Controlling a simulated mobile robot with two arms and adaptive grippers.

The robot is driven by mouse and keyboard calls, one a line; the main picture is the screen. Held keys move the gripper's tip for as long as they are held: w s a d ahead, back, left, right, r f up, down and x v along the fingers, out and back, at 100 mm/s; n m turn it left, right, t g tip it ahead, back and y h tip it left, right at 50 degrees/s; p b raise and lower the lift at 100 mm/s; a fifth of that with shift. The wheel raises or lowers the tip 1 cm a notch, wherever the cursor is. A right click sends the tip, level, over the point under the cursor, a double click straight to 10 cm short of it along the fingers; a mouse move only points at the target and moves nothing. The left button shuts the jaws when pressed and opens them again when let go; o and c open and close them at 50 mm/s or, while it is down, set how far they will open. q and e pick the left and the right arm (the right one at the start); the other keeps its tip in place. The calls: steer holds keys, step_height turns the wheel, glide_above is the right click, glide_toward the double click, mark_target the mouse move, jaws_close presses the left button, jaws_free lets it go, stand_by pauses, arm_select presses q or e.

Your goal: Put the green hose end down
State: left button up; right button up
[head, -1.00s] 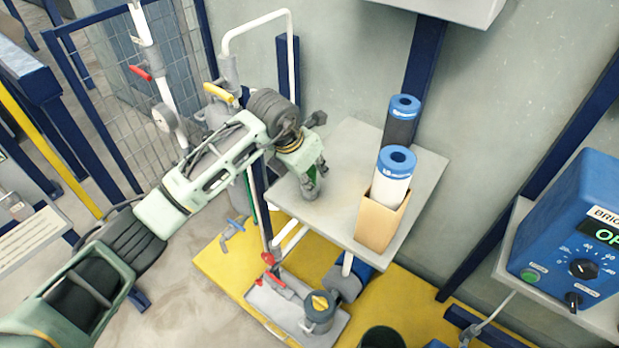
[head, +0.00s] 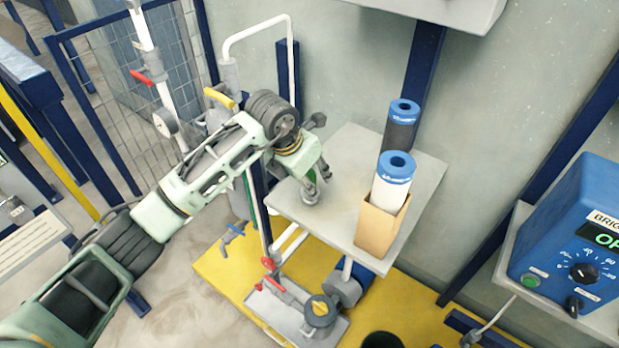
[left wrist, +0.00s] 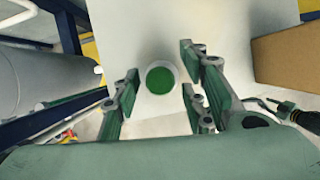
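The green hose end (left wrist: 160,80) shows in the left wrist view as a round green face with a pale rim, over the grey shelf (left wrist: 222,22). A green hose (head: 251,192) runs down beside the shelf's left edge. My right gripper is not in view.
A tan box (head: 379,226) holding a white filter cartridge (head: 391,184) stands on the shelf's right part. A dark cartridge (head: 399,128) stands behind it. A pump (head: 320,309) sits below on a yellow base. A blue control box (head: 572,240) is at the right.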

arm_select(q)
steer(key=b+v, duration=0.1)
steer(key=v, duration=1)
steer(key=shift+s+a, duration=0.1)
